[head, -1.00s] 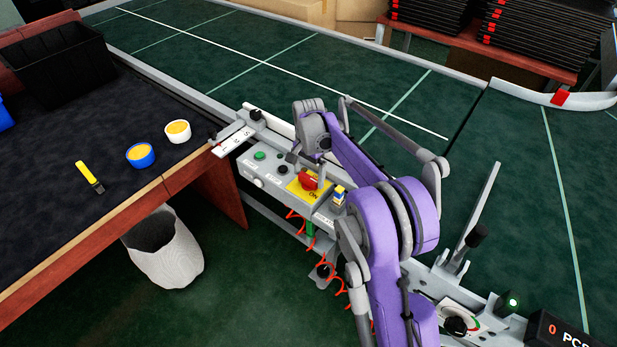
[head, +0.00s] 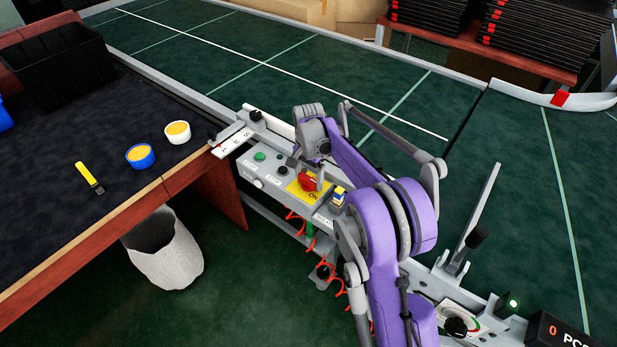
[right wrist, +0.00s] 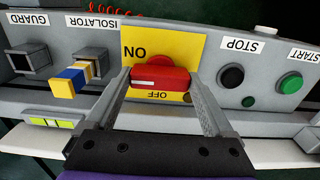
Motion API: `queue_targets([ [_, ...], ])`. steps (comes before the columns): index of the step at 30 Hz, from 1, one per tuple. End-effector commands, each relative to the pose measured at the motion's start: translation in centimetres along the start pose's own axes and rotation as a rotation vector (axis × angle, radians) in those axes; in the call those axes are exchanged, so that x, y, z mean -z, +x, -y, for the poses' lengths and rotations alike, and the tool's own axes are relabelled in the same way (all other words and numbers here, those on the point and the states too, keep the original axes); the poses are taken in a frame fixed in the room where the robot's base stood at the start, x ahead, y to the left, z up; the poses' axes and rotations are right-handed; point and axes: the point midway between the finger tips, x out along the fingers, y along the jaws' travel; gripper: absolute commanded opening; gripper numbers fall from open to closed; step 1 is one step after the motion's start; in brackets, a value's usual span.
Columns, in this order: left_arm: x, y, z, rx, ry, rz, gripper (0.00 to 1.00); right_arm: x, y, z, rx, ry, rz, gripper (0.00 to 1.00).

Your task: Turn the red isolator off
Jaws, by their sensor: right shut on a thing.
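The red isolator (head: 308,181) is a rotary knob on a yellow plate (head: 297,190), on the grey control box at the conveyor's near edge. In the right wrist view the red isolator (right wrist: 160,78) sits between the two fingers of my right gripper (right wrist: 160,88), which is shut on it. The plate reads ON on the far side of the knob and OFF on the near side, upside down. The knob's bar lies crosswise between the fingers. In the head view my purple right arm reaches over the box and the fingers are hard to make out. My left gripper is out of view.
A black stop button (right wrist: 231,77) and a green start button (right wrist: 291,82) are beside the isolator. A blue and yellow guard key piece (right wrist: 68,82) sticks out on the other side. A dark table (head: 60,220) with tape rolls stands at left.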

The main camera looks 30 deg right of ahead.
Motion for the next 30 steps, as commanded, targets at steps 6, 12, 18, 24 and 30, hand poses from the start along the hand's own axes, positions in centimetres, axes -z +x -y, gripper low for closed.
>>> queue_targets([
  [6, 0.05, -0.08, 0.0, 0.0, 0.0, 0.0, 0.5, 0.01, -0.06, 0.01, 0.0, -0.073, 0.0, 0.32],
  [12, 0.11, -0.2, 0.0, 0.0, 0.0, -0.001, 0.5, 0.02, -0.09, 0.02, 0.001, -0.216, 0.0, 0.32],
  [18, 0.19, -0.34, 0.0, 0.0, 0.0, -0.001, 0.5, 0.02, -0.1, 0.02, 0.001, -0.403, 0.0, 0.32],
  [24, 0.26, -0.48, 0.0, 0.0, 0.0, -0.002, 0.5, 0.03, -0.1, 0.02, 0.001, -0.593, 0.0, 0.32],
  [30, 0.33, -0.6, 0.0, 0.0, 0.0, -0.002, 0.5, 0.03, -0.1, 0.02, 0.001, -0.783, -0.001, 0.32],
])
